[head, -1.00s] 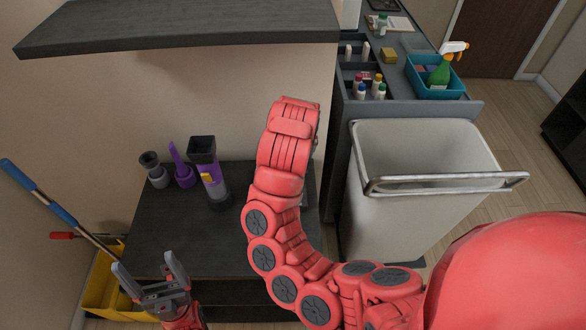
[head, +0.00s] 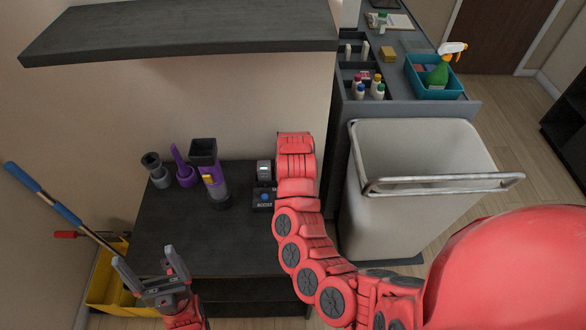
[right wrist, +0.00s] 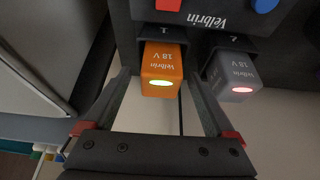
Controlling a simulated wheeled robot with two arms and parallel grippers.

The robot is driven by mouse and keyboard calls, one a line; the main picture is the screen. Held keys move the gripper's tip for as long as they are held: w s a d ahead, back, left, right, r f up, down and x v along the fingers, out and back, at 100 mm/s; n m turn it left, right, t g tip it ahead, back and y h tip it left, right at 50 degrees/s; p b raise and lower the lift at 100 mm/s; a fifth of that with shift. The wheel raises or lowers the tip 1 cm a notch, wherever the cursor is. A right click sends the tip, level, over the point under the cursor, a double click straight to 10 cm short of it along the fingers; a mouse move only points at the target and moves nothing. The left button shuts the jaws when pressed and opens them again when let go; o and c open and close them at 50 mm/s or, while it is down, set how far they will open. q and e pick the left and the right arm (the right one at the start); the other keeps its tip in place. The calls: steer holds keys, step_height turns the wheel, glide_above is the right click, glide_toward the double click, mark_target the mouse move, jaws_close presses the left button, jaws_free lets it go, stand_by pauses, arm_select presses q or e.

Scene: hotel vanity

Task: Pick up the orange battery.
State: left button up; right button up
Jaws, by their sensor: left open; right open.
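The orange battery (right wrist: 162,70), marked Velbrin 18 V, sits in slot 1 of a dark charger (right wrist: 215,18) in the right wrist view, its light glowing yellow-green. A grey battery (right wrist: 233,76) with a red light sits in slot 2 beside it. My right gripper (right wrist: 160,82) is open, with one finger on each side of the orange battery and gaps showing. In the head view the charger (head: 263,198) stands on the low dark table, partly behind my right arm, which hides the right gripper. My left gripper (head: 147,259) is open and empty near the table's front left.
A purple and grey vacuum (head: 213,178) and its attachments (head: 183,168) stand at the table's back left. A dark shelf (head: 180,32) hangs above. A bin (head: 415,205) stands to the right. A yellow bucket (head: 108,290) is at lower left. The table's middle is clear.

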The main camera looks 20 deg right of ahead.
steer(key=shift+w+f, duration=0.15)
steer(key=shift+f, duration=0.2)
jaws_close()
